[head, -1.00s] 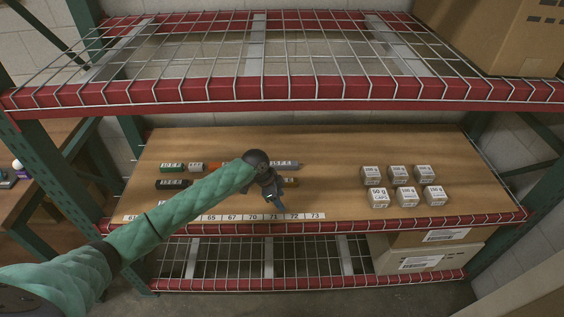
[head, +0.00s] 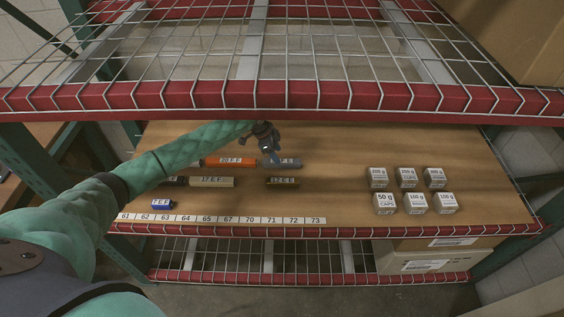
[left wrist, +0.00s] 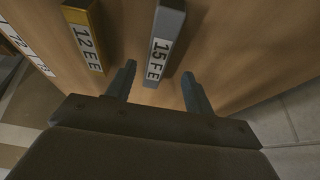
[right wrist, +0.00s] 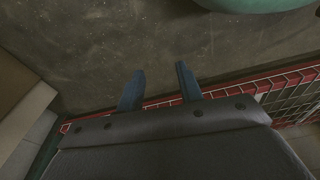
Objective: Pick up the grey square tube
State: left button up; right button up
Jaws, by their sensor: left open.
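The grey square tube (head: 291,162) lies toward the back of the wooden shelf board, with a white label. In the left wrist view the grey tube (left wrist: 166,38) reads "15 FE", and its near end lies between the two fingers in the picture. My left gripper (head: 273,150) is open and at the tube's left end, hiding that end in the head view; I cannot tell how high it is above the tube. No contact shows. My right gripper (right wrist: 160,70) is open and empty, over the dark floor, away from the shelf board.
A dark yellow tube (left wrist: 84,35), labelled "12 EE", lies beside the grey one. An orange tube (head: 230,161), a beige tube (head: 212,182) and a blue piece (head: 162,204) lie left. White boxes (head: 415,203) stand right. A red-edged wire shelf (head: 290,96) is above.

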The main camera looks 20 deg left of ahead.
aim_at(282, 163)
pick_arm(q)
jog(key=p+x, duration=0.2)
jog(key=x, duration=0.1)
jog(key=shift+s+d+f, duration=0.15)
jog(key=shift+f, duration=0.05)
jog(key=shift+d+f, duration=0.1)
jog(key=shift+f, duration=0.35)
pick_arm(e)
jog(key=f, duration=0.1)
jog(key=s+d+f, duration=0.1)
jog(key=f, duration=0.1)
jog(key=s+d+f, duration=0.1)
jog(key=shift+s+f, duration=0.1)
jog(key=shift+f, duration=0.2)
pick_arm(q)
jog(key=shift+c, duration=0.4)
jog(key=c, duration=1)
jog(key=shift+c, duration=0.2)
pick_arm(e)
jog(key=shift+d, duration=0.15)
